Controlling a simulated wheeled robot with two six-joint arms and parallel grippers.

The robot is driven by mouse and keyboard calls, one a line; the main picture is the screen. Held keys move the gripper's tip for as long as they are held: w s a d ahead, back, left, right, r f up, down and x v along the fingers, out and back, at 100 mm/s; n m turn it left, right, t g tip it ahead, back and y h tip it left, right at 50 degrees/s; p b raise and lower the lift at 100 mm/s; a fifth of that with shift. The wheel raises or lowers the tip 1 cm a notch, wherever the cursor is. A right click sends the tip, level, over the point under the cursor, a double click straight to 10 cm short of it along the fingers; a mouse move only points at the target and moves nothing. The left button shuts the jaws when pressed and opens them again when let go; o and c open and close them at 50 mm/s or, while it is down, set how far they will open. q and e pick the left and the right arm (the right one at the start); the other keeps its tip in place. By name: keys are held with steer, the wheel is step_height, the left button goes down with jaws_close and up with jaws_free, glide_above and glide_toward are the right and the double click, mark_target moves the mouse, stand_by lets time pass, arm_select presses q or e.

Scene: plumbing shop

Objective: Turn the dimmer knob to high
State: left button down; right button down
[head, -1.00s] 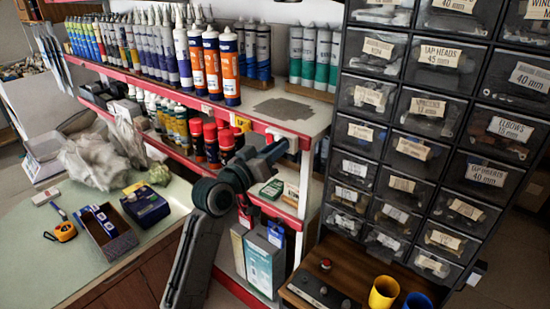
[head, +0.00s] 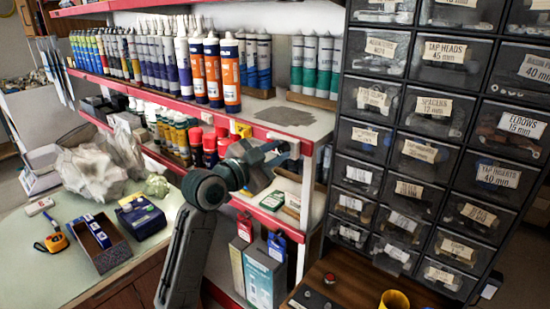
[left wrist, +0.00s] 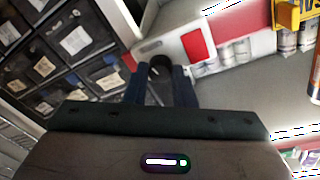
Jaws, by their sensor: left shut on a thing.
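My left gripper (head: 284,150) is at the red shelf edge, left of the drawer cabinet, at a pale wall-type plate (head: 290,137). In the left wrist view the plate (left wrist: 172,46) is white with a red patch (left wrist: 197,46) on it. The dark round dimmer knob (left wrist: 160,66) stands on the plate between the two blue fingers of my left gripper (left wrist: 158,82), which are shut on it. Its pointer or marks are not readable. In the head view the gripper hides the knob. My right gripper is in neither view.
The drawer cabinet (head: 405,150) stands close on the right. Tubes (head: 212,70) line the shelf above, and boxes (head: 265,275) stand below. A wooden panel (head: 340,275) with a red button is at the lower right. A counter (head: 150,240) lies at left.

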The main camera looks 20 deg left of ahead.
arm_select(q)
steer(key=shift+m+b, duration=0.3)
steer(key=shift+m, duration=1.1)
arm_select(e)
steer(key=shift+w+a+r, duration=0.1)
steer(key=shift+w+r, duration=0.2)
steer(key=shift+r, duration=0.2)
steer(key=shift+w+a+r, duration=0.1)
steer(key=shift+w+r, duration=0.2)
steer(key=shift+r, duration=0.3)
arm_select(q)
steer(key=c, duration=1.2)
jaws_free()
steer(key=shift+s+a, duration=0.3)
steer(key=shift+s, duration=0.25)
steer(key=b+v, duration=0.1)
steer(key=v, duration=0.8)
steer(key=shift+s+r+b, duration=0.2)
steer(key=shift+s+b, duration=0.1)
steer(key=shift+b, duration=0.1)
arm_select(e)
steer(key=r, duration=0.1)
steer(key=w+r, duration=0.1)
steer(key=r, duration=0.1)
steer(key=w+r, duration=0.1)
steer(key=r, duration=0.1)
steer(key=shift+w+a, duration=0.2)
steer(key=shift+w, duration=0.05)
arm_select(q)
steer(key=shift+a, duration=0.1)
